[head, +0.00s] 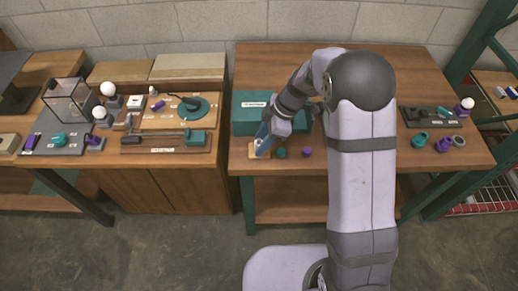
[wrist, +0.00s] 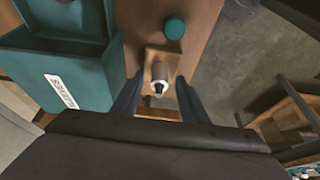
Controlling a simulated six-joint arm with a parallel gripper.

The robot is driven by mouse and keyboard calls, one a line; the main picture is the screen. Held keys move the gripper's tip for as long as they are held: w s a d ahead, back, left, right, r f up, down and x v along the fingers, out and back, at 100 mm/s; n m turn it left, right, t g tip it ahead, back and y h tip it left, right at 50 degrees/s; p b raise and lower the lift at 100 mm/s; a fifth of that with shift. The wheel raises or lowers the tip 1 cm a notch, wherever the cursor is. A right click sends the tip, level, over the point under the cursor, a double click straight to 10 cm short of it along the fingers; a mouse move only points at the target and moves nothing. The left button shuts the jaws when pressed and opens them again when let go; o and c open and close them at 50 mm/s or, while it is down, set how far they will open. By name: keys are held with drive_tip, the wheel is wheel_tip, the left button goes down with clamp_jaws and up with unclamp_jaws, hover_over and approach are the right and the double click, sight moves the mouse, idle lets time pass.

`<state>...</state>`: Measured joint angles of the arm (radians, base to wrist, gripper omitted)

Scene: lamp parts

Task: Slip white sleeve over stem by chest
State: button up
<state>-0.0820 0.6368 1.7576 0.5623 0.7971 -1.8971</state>
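A whitish, hollow-ended cylindrical piece (wrist: 159,75) stands on a small wooden block (wrist: 150,55) in the wrist view. Its open end shows a dark middle, and I cannot tell whether this is the sleeve, the stem or both together. The block also shows in the head view (head: 257,155), in front of the teal chest (head: 250,125) at the table's front edge. The chest is at the left of the wrist view (wrist: 85,75), with a white label. My gripper (wrist: 158,100) is open, its blue-grey fingers on both sides of the whitish piece with gaps visible. In the head view my gripper (head: 262,138) is over the block.
A teal cylinder (wrist: 174,27) stands beside the block, and a purple piece (head: 307,152) stands further right in the head view. My arm hides the table's middle. A left bench holds lamp parts.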

drive_tip(key=shift+r, duration=0.1)
drive_tip(key=b+v, duration=0.1)
drive_tip(key=v, duration=0.6)
drive_tip(key=shift+b, duration=0.4)
drive_tip(key=shift+d, duration=0.1)
